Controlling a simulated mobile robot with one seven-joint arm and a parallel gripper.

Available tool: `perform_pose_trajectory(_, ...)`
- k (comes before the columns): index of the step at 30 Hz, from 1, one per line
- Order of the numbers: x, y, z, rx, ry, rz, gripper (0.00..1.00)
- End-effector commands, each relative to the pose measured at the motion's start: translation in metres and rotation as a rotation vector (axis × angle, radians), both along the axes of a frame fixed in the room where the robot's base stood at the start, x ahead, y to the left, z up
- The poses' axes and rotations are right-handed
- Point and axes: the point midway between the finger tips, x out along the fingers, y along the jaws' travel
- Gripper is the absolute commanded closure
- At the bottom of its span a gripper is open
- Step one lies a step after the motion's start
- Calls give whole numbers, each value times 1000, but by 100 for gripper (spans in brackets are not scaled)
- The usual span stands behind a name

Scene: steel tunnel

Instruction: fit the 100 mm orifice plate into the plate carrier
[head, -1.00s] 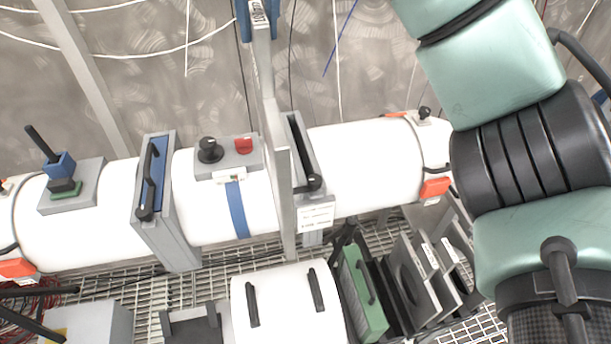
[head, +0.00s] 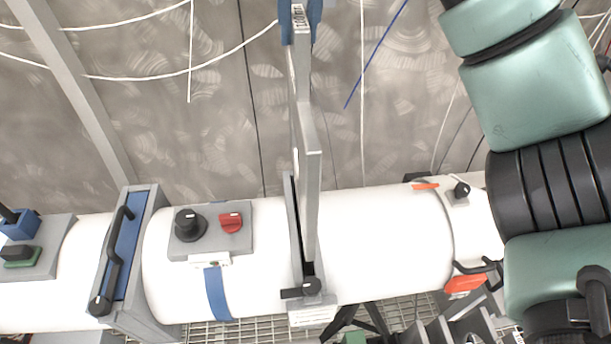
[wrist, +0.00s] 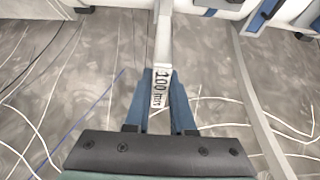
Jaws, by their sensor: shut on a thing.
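The orifice plate (head: 309,180) is a grey plate seen nearly edge-on, upright in the head view. My gripper (head: 300,22) has blue fingers and is shut on its upper tab. The wrist view shows the tab's "100 mm" label (wrist: 160,90) between the fingers of my gripper (wrist: 162,108). The plate carrier (head: 313,311) is a grey slotted frame across the white pipe, with a black latch handle at its front. The plate's lower part overlaps the carrier's dark slot in the picture. I cannot tell whether it is inside the slot or above it.
Left of the carrier, the white pipe (head: 375,240) bears a box with a black knob and red switch (head: 231,222). Further left stands a blue-and-grey framed unit (head: 124,250) with a black handle. Cables hang by the back wall. Racked plates show partly at bottom right.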

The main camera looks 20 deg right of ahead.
Motion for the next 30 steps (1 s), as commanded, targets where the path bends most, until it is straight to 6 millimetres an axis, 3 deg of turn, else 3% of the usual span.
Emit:
perform_pose_trajectory(17,-1,1,-109,6,-1,0,100)
perform_pose_trajectory(27,0,2,-195,6,-1,1,100)
perform_pose_trajectory(30,-1,-1,-207,2,0,-2,100)
